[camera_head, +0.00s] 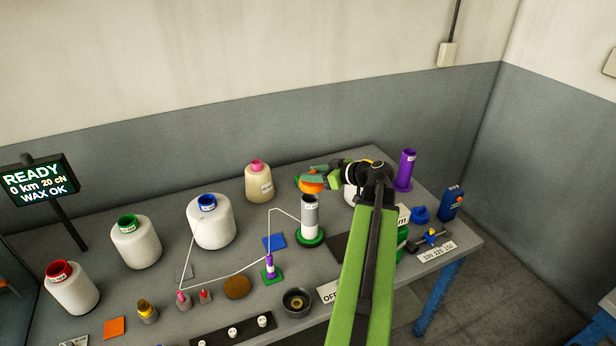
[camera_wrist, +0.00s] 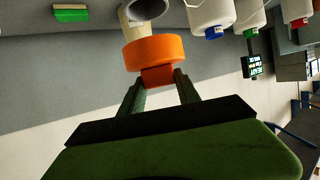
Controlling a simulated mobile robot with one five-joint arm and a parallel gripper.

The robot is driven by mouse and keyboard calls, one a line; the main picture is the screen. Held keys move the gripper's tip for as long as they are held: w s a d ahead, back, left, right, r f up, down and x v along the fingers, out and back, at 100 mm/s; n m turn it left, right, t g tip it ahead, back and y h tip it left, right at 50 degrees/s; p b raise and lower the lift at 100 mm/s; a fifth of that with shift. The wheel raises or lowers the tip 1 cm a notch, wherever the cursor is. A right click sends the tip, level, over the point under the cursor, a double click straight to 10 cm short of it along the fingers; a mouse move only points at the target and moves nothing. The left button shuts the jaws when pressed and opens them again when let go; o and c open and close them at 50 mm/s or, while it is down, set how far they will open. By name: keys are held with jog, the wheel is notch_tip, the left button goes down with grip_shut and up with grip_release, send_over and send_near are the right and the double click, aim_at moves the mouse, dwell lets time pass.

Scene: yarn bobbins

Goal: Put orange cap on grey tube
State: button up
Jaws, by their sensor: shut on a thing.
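The orange cap (camera_head: 311,186) is between the fingers of my gripper (camera_head: 318,178), which is shut on it. In the wrist view the orange cap (camera_wrist: 153,52) sits at the fingertips of my gripper (camera_wrist: 158,82), its narrower part between them. The grey tube (camera_head: 310,215) stands upright on a green base (camera_head: 310,238), with a white label on its side. In the head view the cap appears just above the tube's top; I cannot tell the exact gap or alignment.
A cream bobbin with a pink top (camera_head: 259,183) stands behind and left of the tube. A white bobbin with a blue top (camera_head: 211,222) stands farther left. A purple tube (camera_head: 405,170) stands at the right. A thin thread runs beside the grey tube.

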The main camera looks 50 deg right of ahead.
jog(key=shift+w+a, duration=0.1)
jog(key=shift+a, duration=0.05)
notch_tip(320, 180, down, 4)
jog(key=b, duration=0.3)
jog(key=shift+r, duration=0.35)
